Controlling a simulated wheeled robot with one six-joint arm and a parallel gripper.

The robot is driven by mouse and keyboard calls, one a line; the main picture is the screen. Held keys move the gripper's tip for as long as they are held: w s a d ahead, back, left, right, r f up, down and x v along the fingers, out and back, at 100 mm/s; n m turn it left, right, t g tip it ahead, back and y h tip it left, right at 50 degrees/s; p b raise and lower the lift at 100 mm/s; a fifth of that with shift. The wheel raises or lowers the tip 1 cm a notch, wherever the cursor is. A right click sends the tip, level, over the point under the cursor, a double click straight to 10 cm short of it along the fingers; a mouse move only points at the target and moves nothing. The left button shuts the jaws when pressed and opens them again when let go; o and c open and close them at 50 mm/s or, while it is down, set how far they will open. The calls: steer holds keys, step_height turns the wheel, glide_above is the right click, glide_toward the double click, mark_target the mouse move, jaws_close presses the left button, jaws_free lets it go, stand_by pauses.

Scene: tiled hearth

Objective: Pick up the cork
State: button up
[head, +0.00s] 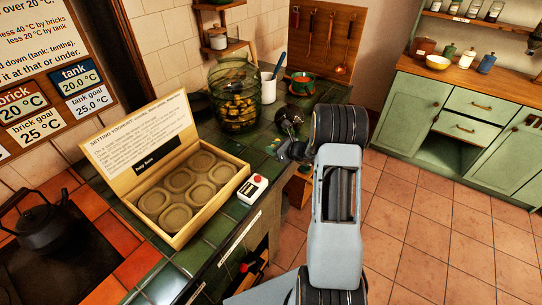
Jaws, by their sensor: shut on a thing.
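My arm reaches up over the counter edge. My gripper (286,150) is at the left of its dark wrist, small and partly hidden by my own arm. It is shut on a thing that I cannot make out. A dark rounded shape (290,119) shows just above it, and I cannot tell whether it is part of the gripper or a separate thing. I cannot pick out a cork anywhere in the head view. The large green glass jar (234,93) with yellowish pieces inside stands to the left of the gripper.
An open wooden box (139,183) with several round moulds lies on the green tiled counter (222,229). A small white device with a red button (253,187) is beside it. A black kettle (45,224) stands at left. The floor at right is clear.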

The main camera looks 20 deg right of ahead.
steer(key=s+d+r+b, duration=0.1)
steer(key=s+d+r, duration=0.3)
steer(key=d+r, duration=0.4)
steer(key=d, duration=0.4)
steer(key=shift+d+r, duration=0.15)
steer(key=shift+r, duration=0.15)
steer(key=shift+s, duration=0.1)
